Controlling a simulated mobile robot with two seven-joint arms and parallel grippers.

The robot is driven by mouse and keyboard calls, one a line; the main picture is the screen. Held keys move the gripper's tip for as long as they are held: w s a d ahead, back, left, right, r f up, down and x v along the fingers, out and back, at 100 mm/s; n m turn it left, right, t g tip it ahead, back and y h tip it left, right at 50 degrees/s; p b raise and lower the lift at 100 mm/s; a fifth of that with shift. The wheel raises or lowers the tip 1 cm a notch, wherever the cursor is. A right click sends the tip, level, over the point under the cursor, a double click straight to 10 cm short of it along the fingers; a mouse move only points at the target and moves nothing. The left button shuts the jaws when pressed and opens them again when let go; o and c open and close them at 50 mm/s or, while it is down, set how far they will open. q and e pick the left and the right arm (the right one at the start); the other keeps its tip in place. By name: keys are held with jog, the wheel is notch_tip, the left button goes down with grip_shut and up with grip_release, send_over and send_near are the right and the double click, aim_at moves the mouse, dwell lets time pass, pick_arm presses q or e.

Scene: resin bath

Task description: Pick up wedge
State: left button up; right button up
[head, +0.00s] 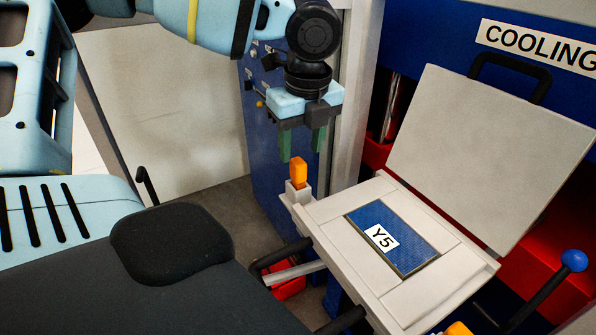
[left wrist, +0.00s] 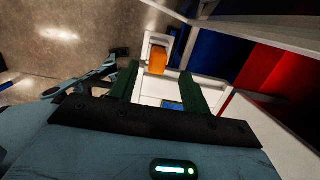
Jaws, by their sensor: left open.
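The wedge also shows in the left wrist view (left wrist: 158,58), beyond and between the fingers. My left gripper (head: 301,143) points down just above the wedge. Its two green fingers are apart, with nothing between them, and it also shows in the left wrist view (left wrist: 158,75). A second orange piece (head: 458,328) shows partly at the bottom edge of the head view. My right gripper is not in view.
A blue panel labelled Y5 (head: 410,255) lies in the platform. A pale lid-like plate with a black handle (head: 490,150) leans behind it. A blue-knobbed lever (head: 574,261) is at the right. A blue cabinet (head: 262,130) and a grey post stand behind my gripper.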

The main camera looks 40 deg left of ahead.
aim_at(298, 160)
pick_arm(q)
jog(key=shift+a+f+p, duration=0.15)
jog(key=shift+a+f, duration=0.05)
jog(key=shift+f, duration=0.95)
jog(key=shift+a+f+p, duration=0.15)
jog(key=shift+f, duration=0.95)
grip_shut()
notch_tip(298, 160, up, 18)
jog(key=shift+b, duration=0.3)
